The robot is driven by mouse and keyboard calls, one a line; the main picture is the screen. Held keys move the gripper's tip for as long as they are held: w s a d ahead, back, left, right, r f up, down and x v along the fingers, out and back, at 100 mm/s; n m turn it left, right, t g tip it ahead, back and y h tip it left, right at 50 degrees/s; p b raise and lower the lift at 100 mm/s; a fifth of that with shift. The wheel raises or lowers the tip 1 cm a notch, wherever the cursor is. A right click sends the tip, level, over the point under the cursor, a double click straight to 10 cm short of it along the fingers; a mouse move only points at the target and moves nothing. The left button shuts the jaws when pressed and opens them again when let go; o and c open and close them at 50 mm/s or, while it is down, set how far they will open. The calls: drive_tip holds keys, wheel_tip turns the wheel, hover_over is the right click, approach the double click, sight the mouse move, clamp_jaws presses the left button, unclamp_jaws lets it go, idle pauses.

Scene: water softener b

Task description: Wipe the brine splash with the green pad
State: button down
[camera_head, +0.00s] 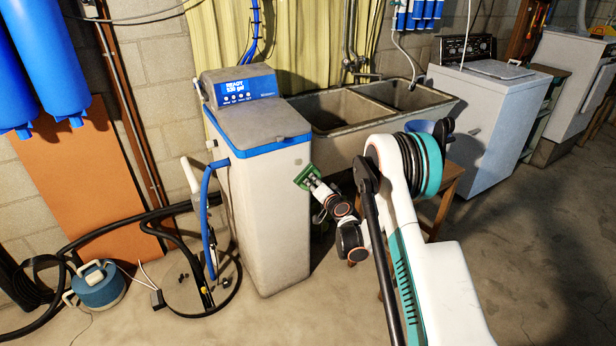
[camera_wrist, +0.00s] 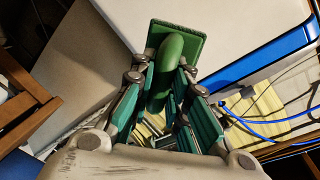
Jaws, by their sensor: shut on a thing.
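The green pad (camera_head: 305,175) is by the right side of the water softener cabinet (camera_head: 270,225), below its blue-edged lid. In the wrist view the pad (camera_wrist: 186,37) is a flat green block with a rounded green handle (camera_wrist: 176,62). My gripper (camera_head: 317,186) is shut on this handle, its teal-lined fingers on either side of it in the wrist view (camera_wrist: 165,90). The pad's face points away from the wrist camera, toward the pale cabinet. I cannot tell whether it touches. I cannot make out the brine splash clearly.
A double utility sink (camera_head: 340,110) stands behind, right of the softener. A wooden stool (camera_head: 449,180) is behind my arm, and a white washer (camera_head: 485,130) is farther right. Hoses and a blue pump (camera_head: 98,287) lie left. The floor (camera_head: 540,260) at right is open.

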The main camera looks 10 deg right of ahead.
sight(304, 174)
drive_tip(key=shift+a+r+x, duration=0.15)
drive_tip(key=shift+x, duration=1)
drive_tip(key=shift+a+r+x, duration=0.15)
drive_tip(key=shift+r+x, duration=0.05)
drive_tip(key=shift+x, duration=1)
drive_tip(key=shift+a+r+x, duration=0.15)
drive_tip(key=shift+x, duration=1)
drive_tip(key=shift+w+a, duration=0.35)
drive_tip(key=shift+w, duration=0.55)
drive_tip(key=shift+d, duration=0.1)
drive_tip(key=d, duration=0.1)
drive_tip(key=w+d, duration=0.1)
drive_tip(key=d, duration=0.1)
drive_tip(key=shift+w+d, duration=0.2)
drive_tip(key=shift+d, duration=0.1)
drive_tip(key=shift+a, duration=0.1)
drive_tip(key=shift+s+a, duration=0.25)
drive_tip(key=shift+a, duration=0.75)
drive_tip(key=shift+s+a, duration=0.25)
drive_tip(key=shift+a, duration=0.7)
